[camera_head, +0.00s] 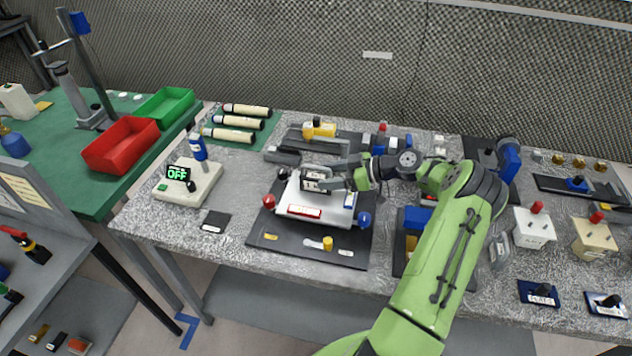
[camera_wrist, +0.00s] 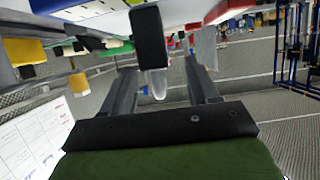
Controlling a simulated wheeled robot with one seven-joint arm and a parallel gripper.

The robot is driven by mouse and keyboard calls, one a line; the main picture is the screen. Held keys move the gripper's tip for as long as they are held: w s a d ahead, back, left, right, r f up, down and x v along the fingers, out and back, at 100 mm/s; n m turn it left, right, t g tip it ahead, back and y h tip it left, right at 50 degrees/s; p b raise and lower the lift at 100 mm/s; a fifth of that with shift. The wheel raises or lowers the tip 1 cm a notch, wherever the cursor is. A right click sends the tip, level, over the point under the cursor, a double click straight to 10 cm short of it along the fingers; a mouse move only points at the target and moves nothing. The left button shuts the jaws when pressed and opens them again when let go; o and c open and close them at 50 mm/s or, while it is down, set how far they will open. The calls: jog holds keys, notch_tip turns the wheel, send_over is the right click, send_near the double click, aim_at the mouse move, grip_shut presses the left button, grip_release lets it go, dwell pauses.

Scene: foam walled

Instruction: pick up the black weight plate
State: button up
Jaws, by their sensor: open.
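My gripper (camera_head: 322,176) is open above the white device (camera_head: 292,205) on the dark mat, its fingers reaching left. A small dark block with a pale face (camera_head: 314,181) shows at the fingers. In the wrist view a black block (camera_wrist: 149,38) stands in the gap between the open fingers of my gripper (camera_wrist: 160,70), with a pale grey piece below it. I see no clear gap or contact between block and fingers. Which dark piece is the weight plate I cannot tell for sure; a flat black square with a pale label (camera_head: 216,221) lies left of the mat.
Blue and red knobs stand by the white device. A white display box (camera_head: 188,183) reading OFF stands at left. Red (camera_head: 120,146) and green (camera_head: 166,104) bins are on the far-left table. Labelled blocks crowd the right side, and a foam wall rises behind.

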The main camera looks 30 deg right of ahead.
aim_at(313, 175)
jog(key=x, duration=0.4)
jog(key=shift+w, duration=0.35)
jog(key=shift+s, duration=0.1)
jog(key=shift+c, duration=1.2)
grip_shut()
jog(key=shift+r, duration=0.2)
